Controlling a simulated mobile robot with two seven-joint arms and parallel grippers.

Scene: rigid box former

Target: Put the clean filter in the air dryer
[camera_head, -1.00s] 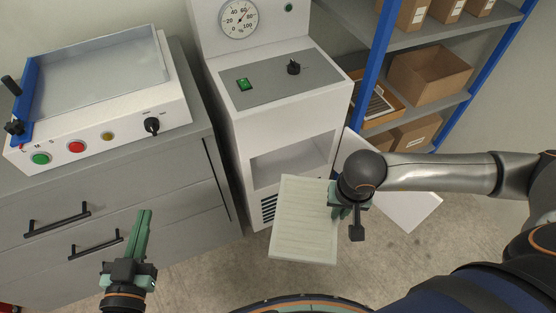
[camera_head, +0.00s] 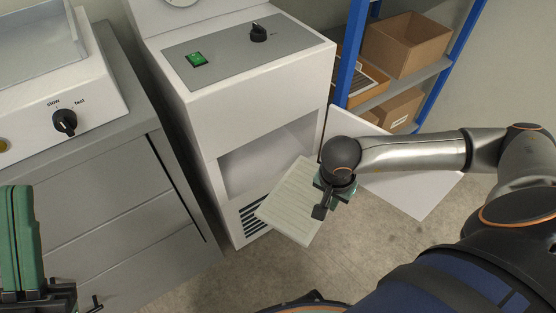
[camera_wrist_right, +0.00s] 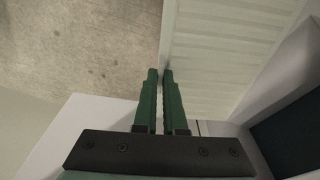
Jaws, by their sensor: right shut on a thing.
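The clean filter (camera_head: 290,205), a pale pleated panel, is held tilted in front of the air dryer (camera_head: 260,120), a white cabinet with an open recess (camera_head: 265,160). My right gripper (camera_head: 325,190) is shut on the filter's right edge. In the right wrist view, the fingertips (camera_wrist_right: 160,75) pinch the edge of the ribbed filter (camera_wrist_right: 220,50). The filter is just outside and below the recess; its far corner overlaps the opening in the picture. The dryer's white door (camera_head: 415,190) stands open to the right. My left gripper (camera_head: 20,240) is shut and empty at the lower left.
A grey drawer cabinet (camera_head: 95,190) with a white machine on it stands left of the dryer. A blue-framed shelf (camera_head: 350,50) with cardboard boxes (camera_head: 405,45) stands at the right. An open box (camera_head: 360,80) on it holds a panel. The floor in front is clear.

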